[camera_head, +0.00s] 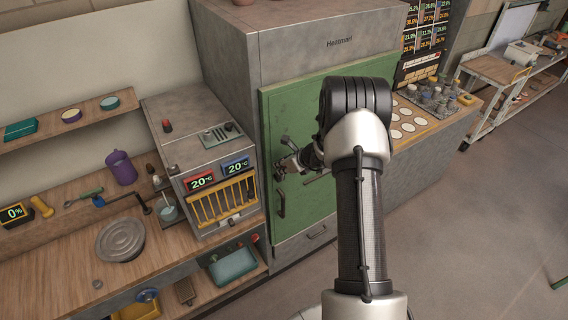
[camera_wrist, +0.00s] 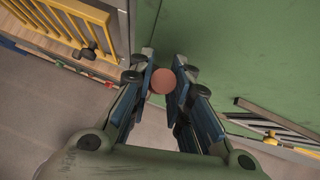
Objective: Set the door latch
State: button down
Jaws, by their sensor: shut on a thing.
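The green door (camera_head: 320,100) is on the front of a grey cabinet and looks closed. My gripper (camera_head: 283,170) is at the left part of this door, and my arm hides much of the door's middle. In the wrist view, my gripper (camera_wrist: 163,88) is shut on a round reddish-brown knob (camera_wrist: 163,81), with a finger on each side. The knob appears to be the end of the door latch; the rest of it is hidden or too small to tell. A dark vertical door handle (camera_head: 280,204) is just below my gripper.
A small grey kiln (camera_head: 190,140) with displays and a yellow grille (camera_head: 220,203) stands close at the left; the grille also shows in the wrist view (camera_wrist: 75,20). A wooden bench (camera_head: 50,275) holds a round grey disc (camera_head: 120,240). Open floor (camera_head: 470,230) lies at the right.

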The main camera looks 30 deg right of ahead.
jog(key=c, duration=1.5)
grip_release()
jog(key=v, duration=1.2)
